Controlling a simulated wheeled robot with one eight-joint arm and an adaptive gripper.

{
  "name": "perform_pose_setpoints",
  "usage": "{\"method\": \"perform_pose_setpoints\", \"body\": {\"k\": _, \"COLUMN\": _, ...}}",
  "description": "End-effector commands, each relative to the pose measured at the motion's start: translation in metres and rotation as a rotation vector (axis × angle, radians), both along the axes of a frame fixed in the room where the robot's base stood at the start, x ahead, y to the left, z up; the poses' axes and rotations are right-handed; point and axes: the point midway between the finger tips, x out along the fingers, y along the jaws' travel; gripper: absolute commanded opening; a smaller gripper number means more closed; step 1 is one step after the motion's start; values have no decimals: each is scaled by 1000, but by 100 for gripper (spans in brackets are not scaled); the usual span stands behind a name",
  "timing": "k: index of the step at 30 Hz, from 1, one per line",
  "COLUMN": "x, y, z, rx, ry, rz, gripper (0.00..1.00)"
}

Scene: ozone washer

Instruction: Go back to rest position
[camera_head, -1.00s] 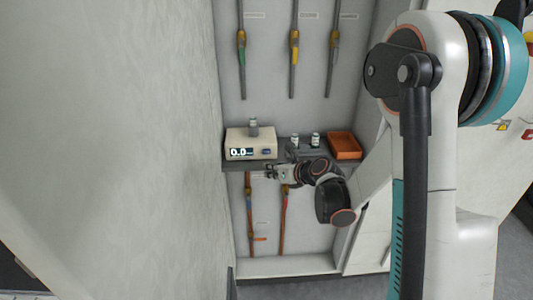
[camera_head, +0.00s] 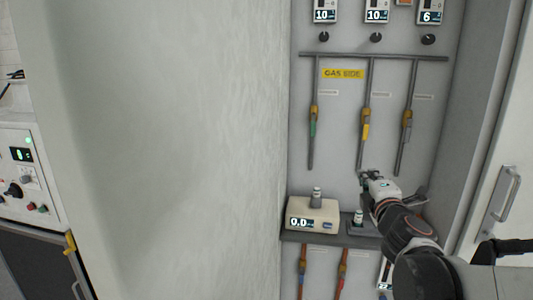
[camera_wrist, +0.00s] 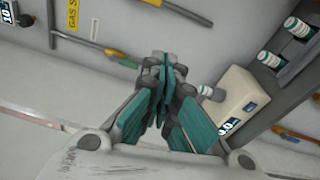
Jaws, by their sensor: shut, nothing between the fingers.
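My gripper (camera_head: 367,178) is raised above the shelf, in front of the lower part of the gas-side pipes. In the wrist view my gripper (camera_wrist: 163,68) has its teal-padded fingers together, with nothing between them. It is apart from the white scale (camera_head: 312,214), which stands on the grey shelf (camera_head: 305,238) with a small vial (camera_head: 316,197) on top. The scale reads 0.0. The wrist view shows the scale (camera_wrist: 240,98) and its vial (camera_wrist: 212,93) to the right of the fingers.
A vial (camera_head: 357,217) stands beside the scale; the wrist view shows two vials (camera_wrist: 270,60) (camera_wrist: 298,28). A pale side wall (camera_head: 200,150) borders the left, a handled door (camera_head: 505,200) the right.

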Motion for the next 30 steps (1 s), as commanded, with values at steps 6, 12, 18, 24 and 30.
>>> {"method": "perform_pose_setpoints", "body": {"k": 6, "x": -64, "y": -28, "z": -8, "rx": 490, "ry": 69, "rz": -221, "gripper": 0}}
{"method": "perform_pose_setpoints", "body": {"k": 12, "x": -134, "y": -24, "z": -53, "rx": 931, "ry": 206, "rz": -416, "gripper": 0}}
{"method": "perform_pose_setpoints", "body": {"k": 18, "x": -211, "y": 12, "z": -108, "rx": 1316, "ry": 408, "rz": -595, "gripper": 0}}
{"method": "perform_pose_setpoints", "body": {"k": 24, "x": -266, "y": 52, "z": -140, "rx": 1539, "ry": 578, "rz": -708, "gripper": 0}}
{"method": "perform_pose_setpoints", "body": {"k": 30, "x": -280, "y": 63, "z": -146, "rx": 1591, "ry": 627, "rz": -736, "gripper": 0}}
